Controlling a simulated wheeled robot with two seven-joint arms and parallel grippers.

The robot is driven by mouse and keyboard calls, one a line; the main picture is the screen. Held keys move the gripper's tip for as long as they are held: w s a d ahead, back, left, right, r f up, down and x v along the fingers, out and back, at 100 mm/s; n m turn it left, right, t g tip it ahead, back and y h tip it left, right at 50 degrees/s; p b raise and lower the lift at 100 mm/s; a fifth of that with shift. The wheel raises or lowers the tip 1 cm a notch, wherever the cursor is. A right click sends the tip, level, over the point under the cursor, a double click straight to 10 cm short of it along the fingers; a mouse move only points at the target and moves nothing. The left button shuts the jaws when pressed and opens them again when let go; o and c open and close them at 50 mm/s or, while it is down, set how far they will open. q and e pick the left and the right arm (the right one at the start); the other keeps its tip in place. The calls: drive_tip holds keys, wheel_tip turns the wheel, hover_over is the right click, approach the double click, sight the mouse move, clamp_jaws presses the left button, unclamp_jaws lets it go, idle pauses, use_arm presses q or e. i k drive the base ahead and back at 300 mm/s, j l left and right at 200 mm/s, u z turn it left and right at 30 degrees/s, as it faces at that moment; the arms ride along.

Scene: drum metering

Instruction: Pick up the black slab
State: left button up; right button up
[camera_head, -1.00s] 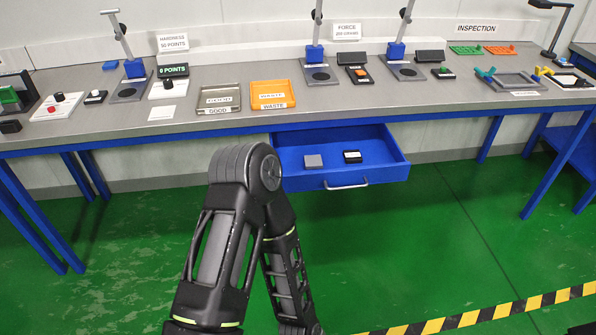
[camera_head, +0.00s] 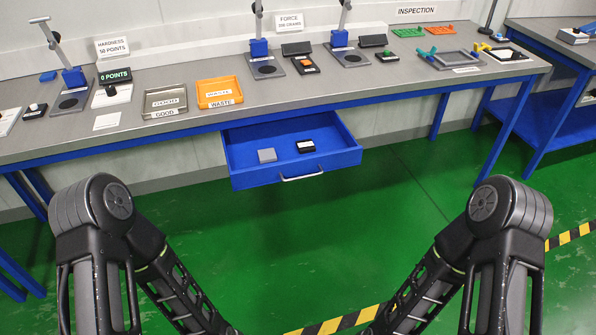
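A black slab (camera_head: 306,148) with a pale mark on it lies in the open blue drawer (camera_head: 244,176), right of the drawer's middle. A grey block (camera_head: 267,156) lies in the same drawer, to the left of the black slab and apart from it. Both of my arms show in the lower part of the view, in front of the table. Both grippers are below the picture's bottom edge and hidden. No arm touches the drawer or the slab.
The drawer hangs out under the grey worktop (camera_head: 365,98) and has a silver handle (camera_head: 302,176). A metal good tray (camera_head: 165,101) and an orange waste tray (camera_head: 219,91) stand above it. The green floor before the drawer is clear.

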sight(307, 145)
drive_tip(key=i+l, duration=0.15)
drive_tip(key=l, duration=0.2)
drive_tip(key=i+l, duration=0.1)
drive_tip(key=l, duration=0.25)
drive_tip(key=i+l, duration=0.15)
drive_tip(key=l, duration=0.2)
drive_tip(key=i+l, duration=0.1)
drive_tip(key=l, duration=0.25)
drive_tip(key=i+l, duration=0.15)
drive_tip(key=l, duration=0.15)
drive_tip(key=i+l, duration=0.1)
drive_tip(key=l, duration=0.25)
drive_tip(key=z, duration=0.05)
